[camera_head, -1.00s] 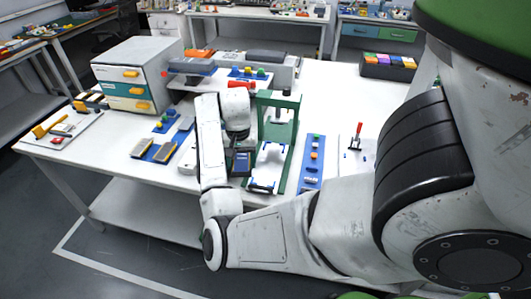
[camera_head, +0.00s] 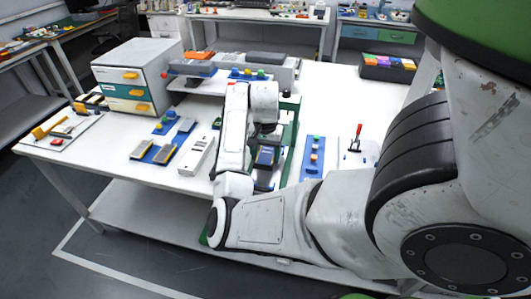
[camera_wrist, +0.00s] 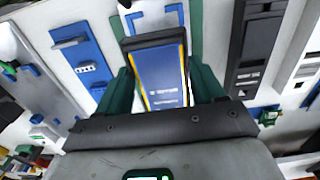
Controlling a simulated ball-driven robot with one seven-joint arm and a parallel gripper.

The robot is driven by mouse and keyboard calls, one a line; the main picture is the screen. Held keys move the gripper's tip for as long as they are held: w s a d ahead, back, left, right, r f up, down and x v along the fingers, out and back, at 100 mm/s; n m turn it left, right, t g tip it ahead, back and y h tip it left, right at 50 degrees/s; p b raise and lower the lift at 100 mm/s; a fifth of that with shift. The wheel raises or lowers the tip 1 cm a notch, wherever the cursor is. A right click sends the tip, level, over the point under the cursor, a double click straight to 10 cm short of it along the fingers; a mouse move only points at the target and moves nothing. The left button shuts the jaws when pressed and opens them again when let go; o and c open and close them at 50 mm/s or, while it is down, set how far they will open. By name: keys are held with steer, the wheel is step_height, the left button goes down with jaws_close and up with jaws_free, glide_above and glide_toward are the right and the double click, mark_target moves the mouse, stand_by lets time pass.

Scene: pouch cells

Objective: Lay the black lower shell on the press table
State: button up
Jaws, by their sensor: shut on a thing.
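My gripper (camera_wrist: 162,88) is shut on a black-edged piece with a blue face and yellow side strips, seemingly the black lower shell (camera_wrist: 160,72). In the head view the shell (camera_head: 265,157) hangs from my gripper in front of the green press frame (camera_head: 291,140). In the wrist view, the white press table (camera_wrist: 152,22) with blue guides shows just beyond the shell's far edge, and a green press post stands beside it. My arm hides much of the press in the head view. I cannot tell whether the shell touches the table.
A blue strip with colored knobs (camera_head: 313,157) and a white plate with a red-handled lever (camera_head: 355,140) lie right of the press. A white block (camera_head: 197,156) and blue trays with dark pieces (camera_head: 155,152) lie left. A drawer cabinet (camera_head: 133,75) stands at the back left.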

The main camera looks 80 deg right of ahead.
steer(key=shift+r, duration=0.15)
steer(key=b, duration=0.3)
glide_above(265, 177)
steer(key=shift+f, duration=3.05)
steer(key=shift+s+r+p, duration=0.1)
steer(key=shift+p, duration=1.3)
steer(key=shift+f+b, duration=0.5)
steer(key=shift+f, duration=0.65)
steer(key=o, duration=1.2)
steer(key=shift+c, duration=0.2)
step_height(265, 177, up, 10)
steer(key=shift+f, duration=0.25)
steer(key=shift+r+p, duration=0.5)
steer(key=shift+r, duration=0.2)
